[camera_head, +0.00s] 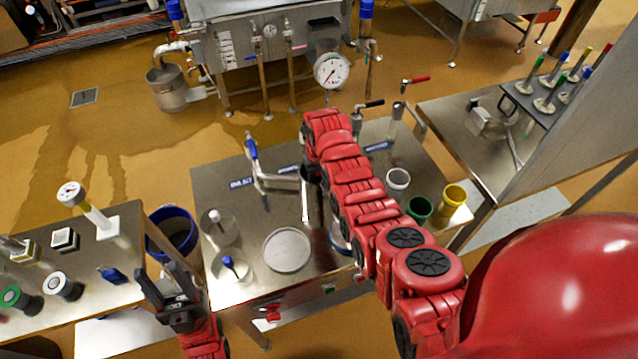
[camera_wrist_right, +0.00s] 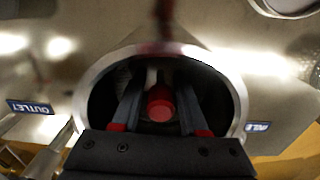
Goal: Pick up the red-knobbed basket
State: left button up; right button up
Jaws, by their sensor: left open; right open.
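The red knob (camera_wrist_right: 160,104) of the basket shows in the right wrist view, deep inside a round, steel-rimmed opening (camera_wrist_right: 236,92). The basket's body is dark and mostly hidden there. My right gripper (camera_wrist_right: 160,85) is open and reaches into the opening, with one finger on each side of the knob. I cannot tell whether the fingers touch it. In the head view my red right arm hides the knob and basket. My left gripper (camera_head: 170,288) is open and empty, at the left front, between the left bench and the middle table.
The steel middle table (camera_head: 225,290) carries a round plate (camera_head: 287,250), pipes with blue and black handles, and white, green and yellow cups (camera_head: 453,198) at right. A blue-rimmed bucket (camera_head: 172,232) stands left. A pressure gauge (camera_head: 332,70) rises behind.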

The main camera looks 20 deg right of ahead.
jog(key=shift+f, duration=0.55)
grip_shut()
dwell(1.1)
